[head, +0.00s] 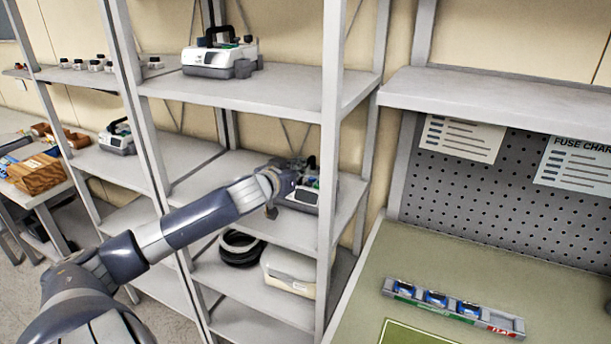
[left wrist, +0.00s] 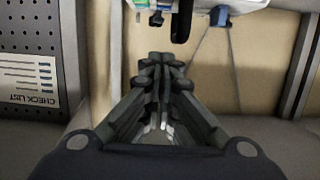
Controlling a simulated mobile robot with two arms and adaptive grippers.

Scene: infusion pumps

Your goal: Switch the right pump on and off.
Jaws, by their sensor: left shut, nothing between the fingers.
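The rightmost pump (head: 305,198), a white and grey box, sits on the middle shelf of the rack, partly hidden behind my left gripper. My left gripper (head: 296,168) is at this pump's upper part in the head view; I cannot tell whether it touches. In the left wrist view the shut, empty fingers of my left gripper (left wrist: 161,62) point toward the pump body (left wrist: 195,3), cut off at the top edge, with its black handle (left wrist: 182,22) and a blue part (left wrist: 220,15) showing. The power switch cannot be made out. My right gripper is not in view.
Other pumps stand on the upper shelf (head: 210,71) and the left rack (head: 117,140). Black coils (head: 241,250) and a pale bin (head: 290,272) lie below. A rack post (head: 331,130) stands close to my left gripper. The workbench at right holds a tray (head: 453,312).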

